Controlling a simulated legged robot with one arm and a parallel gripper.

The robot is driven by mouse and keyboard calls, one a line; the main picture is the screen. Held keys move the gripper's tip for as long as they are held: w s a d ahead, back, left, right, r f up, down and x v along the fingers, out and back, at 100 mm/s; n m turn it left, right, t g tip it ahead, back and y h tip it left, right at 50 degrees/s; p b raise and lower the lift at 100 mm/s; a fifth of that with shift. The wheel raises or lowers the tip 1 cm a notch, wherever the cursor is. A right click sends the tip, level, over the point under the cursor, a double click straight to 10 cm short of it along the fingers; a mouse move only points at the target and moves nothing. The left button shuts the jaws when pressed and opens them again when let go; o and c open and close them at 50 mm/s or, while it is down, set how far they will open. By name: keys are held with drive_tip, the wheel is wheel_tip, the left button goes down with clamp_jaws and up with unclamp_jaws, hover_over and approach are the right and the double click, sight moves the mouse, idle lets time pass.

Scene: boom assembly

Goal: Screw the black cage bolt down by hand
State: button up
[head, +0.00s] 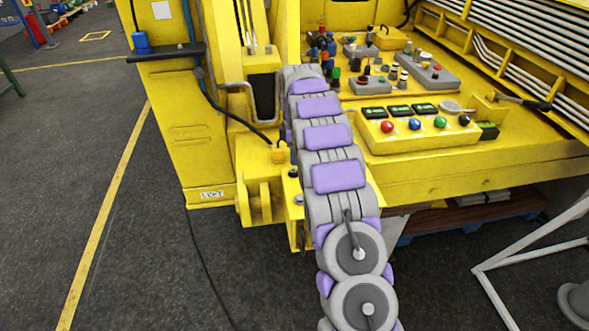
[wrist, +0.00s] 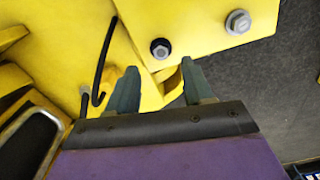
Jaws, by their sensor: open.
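The black cage bolt (wrist: 160,49) shows in the wrist view as a dark round head with a lighter centre, set in a yellow plate (wrist: 185,25). My gripper (wrist: 160,66) is open. Its two dark grey fingers point up the picture toward the bolt. The bolt head lies between and just beyond the fingertips in the picture, not gripped. A silver hex bolt (wrist: 238,22) sits on the same plate to the right. In the head view the black bolt (head: 293,173) shows small beside my arm, with the silver bolt (head: 298,200) below it. My arm hides the gripper there.
A black cable (wrist: 103,65) or hook hangs left of the fingers in the wrist view. The yellow machine carries a control box (head: 420,132) with coloured knobs right of my arm. A black hose (head: 235,120) runs at left. Open floor (head: 130,240) lies left.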

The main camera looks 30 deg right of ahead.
sight(295, 170)
wheel_tip(295, 170, down, 6)
drive_tip(key=shift+f+b, duration=0.2)
drive_tip(key=shift+b, duration=0.35)
drive_tip(key=shift+c, duration=0.5)
clamp_jaws()
